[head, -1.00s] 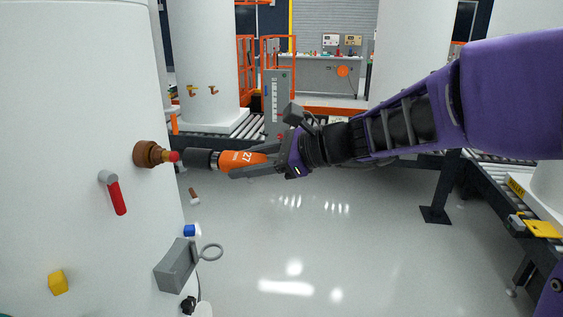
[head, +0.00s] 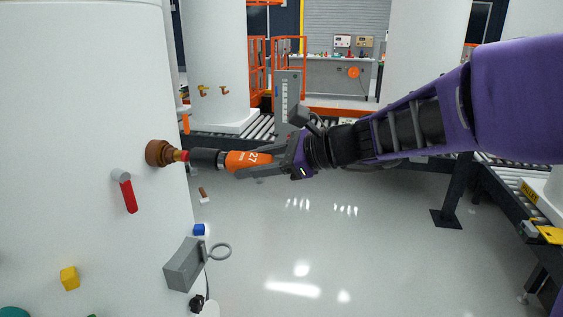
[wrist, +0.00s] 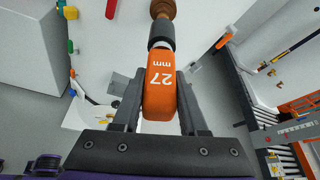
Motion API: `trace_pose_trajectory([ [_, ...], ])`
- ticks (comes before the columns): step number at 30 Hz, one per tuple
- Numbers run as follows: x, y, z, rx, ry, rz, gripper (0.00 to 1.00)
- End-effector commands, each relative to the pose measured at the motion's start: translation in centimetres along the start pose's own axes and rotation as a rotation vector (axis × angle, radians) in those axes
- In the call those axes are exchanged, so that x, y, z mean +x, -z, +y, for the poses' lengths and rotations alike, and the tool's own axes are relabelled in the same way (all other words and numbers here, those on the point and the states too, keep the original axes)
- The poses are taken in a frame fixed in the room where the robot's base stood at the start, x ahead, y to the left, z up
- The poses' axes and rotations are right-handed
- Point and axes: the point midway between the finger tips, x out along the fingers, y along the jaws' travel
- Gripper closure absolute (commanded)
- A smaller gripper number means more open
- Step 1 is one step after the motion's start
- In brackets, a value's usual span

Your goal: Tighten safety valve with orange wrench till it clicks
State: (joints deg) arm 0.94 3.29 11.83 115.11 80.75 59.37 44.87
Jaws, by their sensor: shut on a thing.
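My gripper (head: 272,160) is shut on the orange wrench (head: 246,160), which is marked 27 mm and has a dark socket end. In the wrist view the wrench (wrist: 158,95) sits between both fingers of my gripper (wrist: 160,105). The wrench points left at the safety valve (head: 159,153), a brown fitting with a red and brass tip on the side of the white tank (head: 80,120). The dark socket is at the valve's tip, roughly in line with it. I cannot tell how far the socket covers the tip. The valve also shows in the wrist view (wrist: 162,10).
Below the valve, the tank carries a red-handled lever (head: 129,196), a grey box with a ring (head: 184,264) and a yellow knob (head: 69,278). A roller conveyor (head: 245,128) and a workbench (head: 337,75) stand behind. The floor below my arm is mostly clear.

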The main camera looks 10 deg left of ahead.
Motion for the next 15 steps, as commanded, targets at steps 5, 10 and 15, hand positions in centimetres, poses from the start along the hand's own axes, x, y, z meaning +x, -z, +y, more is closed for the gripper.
trace_pose_trajectory([
  [5,0.9,-0.5,0.0,0.000,-0.001,-0.002,1.00],
  [10,1.7,-0.8,0.0,-0.001,0.000,-0.002,1.00],
  [15,2.4,-1.1,-0.1,-0.001,0.000,-0.003,1.00],
])
